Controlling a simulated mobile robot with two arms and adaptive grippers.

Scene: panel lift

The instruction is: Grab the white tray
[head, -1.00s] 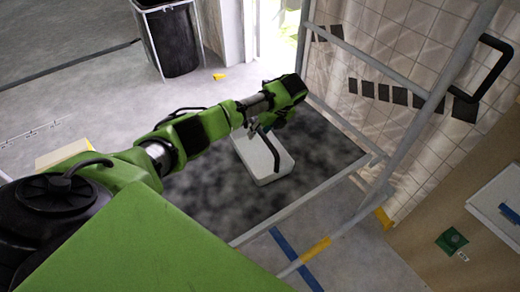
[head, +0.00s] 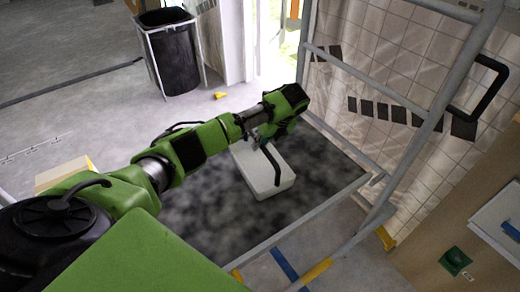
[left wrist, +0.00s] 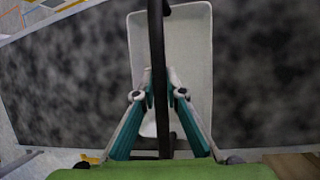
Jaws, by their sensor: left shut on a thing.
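The white tray (head: 258,178) is a pale oblong box with a black curved handle (head: 272,160) arching over it. It stands over the dark speckled surface inside the grey tube frame. My left gripper (head: 262,140) is above the tray's far part in the head view. In the left wrist view the tray (left wrist: 190,45) lies beneath the fingers, and the black handle (left wrist: 156,30) runs upright between them. The left fingertips (left wrist: 159,75) are closed on the handle. Whether the tray is clear of the surface, I cannot tell. My right gripper is not in view.
A grey tube frame (head: 345,65) with a black bar handle (head: 480,90) stands along the right. A dark speckled surface (head: 200,205) lies around the tray. A black bin (head: 172,60) stands at the back left, with open floor beside it.

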